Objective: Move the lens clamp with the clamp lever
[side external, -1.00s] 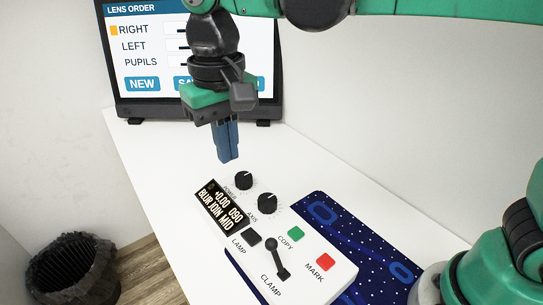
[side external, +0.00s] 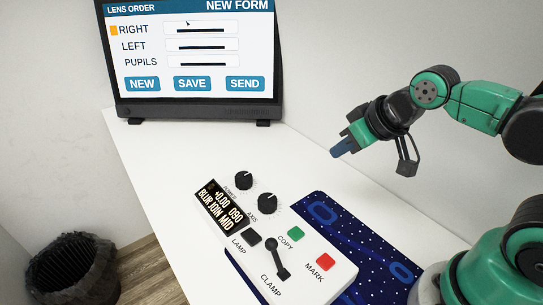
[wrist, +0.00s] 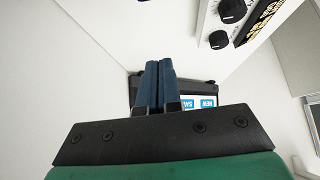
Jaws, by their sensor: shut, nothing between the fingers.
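The clamp lever (side external: 277,258) is a dark lever with a round knob on the white control box (side external: 318,283), above the printed word CLAMP. Its knob end points up toward the display and its other end toward the lower right. No separate lens clamp can be made out. My gripper (side external: 338,152) is shut and empty, in the air to the upper right of the box, well apart from the lever. In the wrist view its blue fingers (wrist: 158,85) are together. The lever is not in the wrist view; a corner of the box with two knobs shows at the upper right.
The box also carries two black knobs (side external: 267,203), a lamp switch (side external: 252,237), a green COPY button (side external: 296,234), a red MARK button (side external: 326,262) and a display (side external: 222,207). A blue mat (side external: 372,250) lies beside it. A monitor (side external: 190,108) stands behind. A bin (side external: 75,270) is on the floor.

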